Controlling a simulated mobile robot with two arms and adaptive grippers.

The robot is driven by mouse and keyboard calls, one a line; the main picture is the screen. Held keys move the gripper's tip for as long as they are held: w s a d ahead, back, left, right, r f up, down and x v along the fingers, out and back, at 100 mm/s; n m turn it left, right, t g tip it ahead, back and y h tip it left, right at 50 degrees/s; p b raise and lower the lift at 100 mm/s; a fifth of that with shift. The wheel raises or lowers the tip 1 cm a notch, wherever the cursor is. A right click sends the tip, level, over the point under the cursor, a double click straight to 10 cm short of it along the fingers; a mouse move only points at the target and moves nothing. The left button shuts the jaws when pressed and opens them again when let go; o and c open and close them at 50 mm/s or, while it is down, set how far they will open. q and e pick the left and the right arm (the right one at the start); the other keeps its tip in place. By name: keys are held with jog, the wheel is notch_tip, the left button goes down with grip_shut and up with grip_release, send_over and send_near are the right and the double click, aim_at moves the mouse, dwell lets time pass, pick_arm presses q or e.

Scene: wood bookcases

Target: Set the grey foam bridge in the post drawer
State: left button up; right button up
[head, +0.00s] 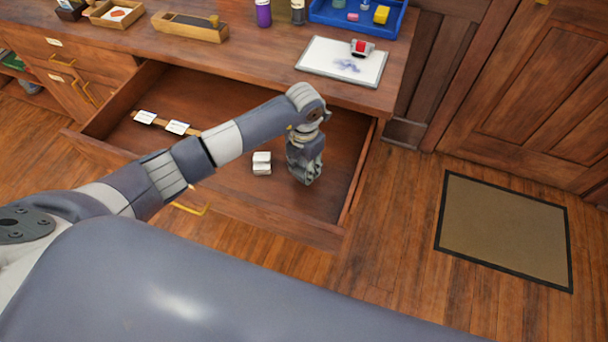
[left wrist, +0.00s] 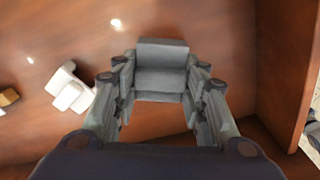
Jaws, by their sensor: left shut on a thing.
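My left gripper (head: 306,180) reaches down inside the open post drawer (head: 222,100), toward its right end. In the left wrist view the gripper (left wrist: 160,95) is shut on the grey foam bridge (left wrist: 162,62), a stepped grey block between its fingers. The bridge is over the drawer's brown floor; whether it touches the floor I cannot tell. In the head view the bridge cannot be made out apart from the gripper. My right gripper is in neither view.
A white block (head: 261,163) lies in the drawer just left of the gripper; it also shows in the left wrist view (left wrist: 70,90). A strip with white labels (head: 160,122) lies further left. The drawer's right wall is close.

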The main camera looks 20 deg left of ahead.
aim_at(304, 168)
pick_arm(q)
jog(key=shift+f+b, duration=1.15)
jog(key=shift+f, duration=0.5)
jog(key=shift+f, duration=0.15)
jog(key=o, duration=0.7)
jog(key=shift+r, duration=0.3)
notch_tip(304, 168, up, 12)
jog(key=shift+f, duration=0.15)
